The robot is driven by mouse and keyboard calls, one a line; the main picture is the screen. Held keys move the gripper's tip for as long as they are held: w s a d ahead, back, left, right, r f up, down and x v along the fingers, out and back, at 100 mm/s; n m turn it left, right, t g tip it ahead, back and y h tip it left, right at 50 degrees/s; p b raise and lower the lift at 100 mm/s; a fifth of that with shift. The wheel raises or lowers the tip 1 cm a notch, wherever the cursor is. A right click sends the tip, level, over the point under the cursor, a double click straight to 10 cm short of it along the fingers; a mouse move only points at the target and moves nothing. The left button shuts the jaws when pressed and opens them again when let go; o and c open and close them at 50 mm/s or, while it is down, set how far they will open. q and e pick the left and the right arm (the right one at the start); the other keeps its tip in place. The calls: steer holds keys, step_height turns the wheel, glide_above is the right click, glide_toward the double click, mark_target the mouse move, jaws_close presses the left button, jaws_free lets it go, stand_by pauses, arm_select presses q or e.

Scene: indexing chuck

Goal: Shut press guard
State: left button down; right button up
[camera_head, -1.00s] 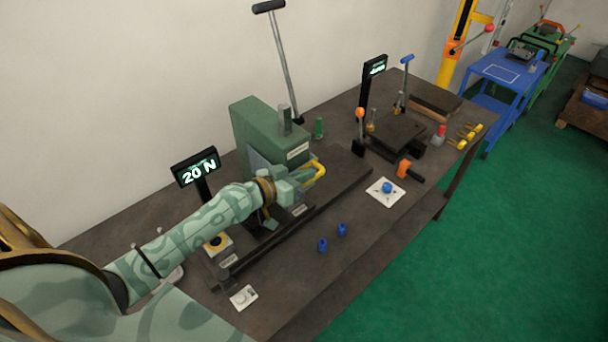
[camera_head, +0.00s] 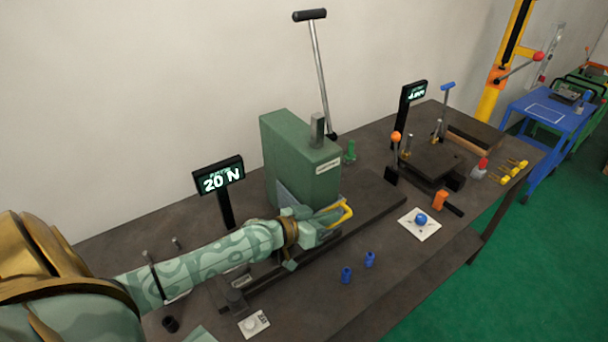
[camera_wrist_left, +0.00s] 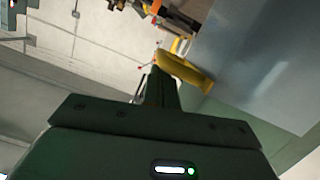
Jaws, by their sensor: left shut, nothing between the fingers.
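The green press (camera_head: 290,165) stands on the bench against the wall. Its guard is a grey panel (camera_wrist_left: 265,60) with a yellow handle (camera_head: 347,210); the handle also shows in the left wrist view (camera_wrist_left: 184,72). My left gripper (camera_head: 328,217) is at the press front, its shut fingers right beside the yellow handle, with nothing between them. In the left wrist view the fingertips (camera_wrist_left: 160,75) overlap the handle's near end; I cannot tell whether they touch. My forearm and gripper hide much of the guard and its lower edge. My right gripper is not in view.
A display reading 20 N (camera_head: 219,178) stands left of the press. Two blue cylinders (camera_head: 358,267) and a white card with a blue knob (camera_head: 420,222) lie in front. A tall lever (camera_head: 320,75) rises behind.

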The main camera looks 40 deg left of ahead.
arm_select(q)
steer(key=v, duration=1.5)
steer(key=shift+s+p, duration=0.3)
steer(key=shift+p, duration=0.05)
steer(key=shift+a, duration=0.1)
